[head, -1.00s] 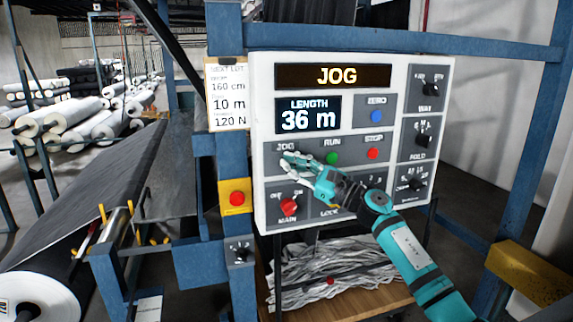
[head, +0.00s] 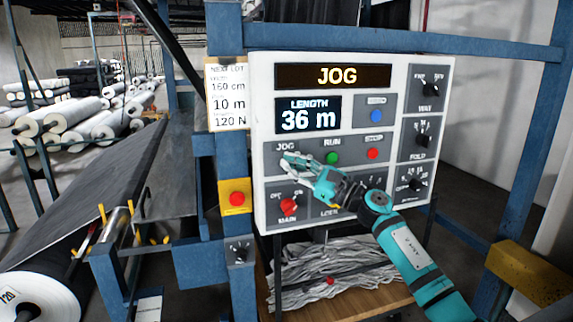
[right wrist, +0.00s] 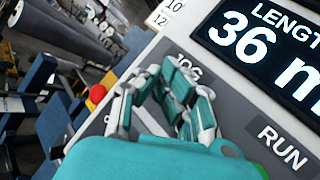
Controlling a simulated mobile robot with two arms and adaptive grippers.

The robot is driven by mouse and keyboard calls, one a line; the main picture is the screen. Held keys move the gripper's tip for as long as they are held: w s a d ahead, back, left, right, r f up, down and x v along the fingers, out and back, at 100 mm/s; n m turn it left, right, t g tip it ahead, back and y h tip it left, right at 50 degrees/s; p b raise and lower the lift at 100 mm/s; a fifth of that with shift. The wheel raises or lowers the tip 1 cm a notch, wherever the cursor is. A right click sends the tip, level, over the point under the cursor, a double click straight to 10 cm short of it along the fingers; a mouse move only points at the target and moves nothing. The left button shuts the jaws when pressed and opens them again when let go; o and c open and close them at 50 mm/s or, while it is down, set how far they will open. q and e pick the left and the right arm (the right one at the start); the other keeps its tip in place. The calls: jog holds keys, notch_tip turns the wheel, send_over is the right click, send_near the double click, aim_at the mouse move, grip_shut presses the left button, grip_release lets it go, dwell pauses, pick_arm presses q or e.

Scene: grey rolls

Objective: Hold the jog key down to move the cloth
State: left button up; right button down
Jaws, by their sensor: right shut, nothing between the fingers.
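The white control panel (head: 262,140) stands in front of me, its top display (head: 333,76) reading JOG. The length display (head: 308,115) reads 36 m; it also shows in the right wrist view (right wrist: 265,45). My right gripper (head: 288,160) is shut, its fingertips at the panel just under the JOG label (head: 285,146). The jog key is hidden behind the fingers; the right wrist view shows the fingertips (right wrist: 172,72) by that label too, but contact cannot be made out. The dark grey cloth (head: 95,180) slopes down to a roll (head: 35,300) at lower left. My left gripper is not in view.
A green RUN button (head: 332,158) and a red STOP button (head: 373,153) sit right of my fingers. A red MAIN switch (head: 289,206) is below them. A red button on a yellow box (head: 236,198) is left of the panel. Blue frame posts surround the panel.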

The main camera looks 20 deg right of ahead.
jog(key=shift+s, duration=0.1)
jog(key=shift+s+f, duration=0.1)
jog(key=shift+s, duration=0.6)
jog(key=shift+s+d, duration=0.1)
jog(key=shift+s, duration=2.4)
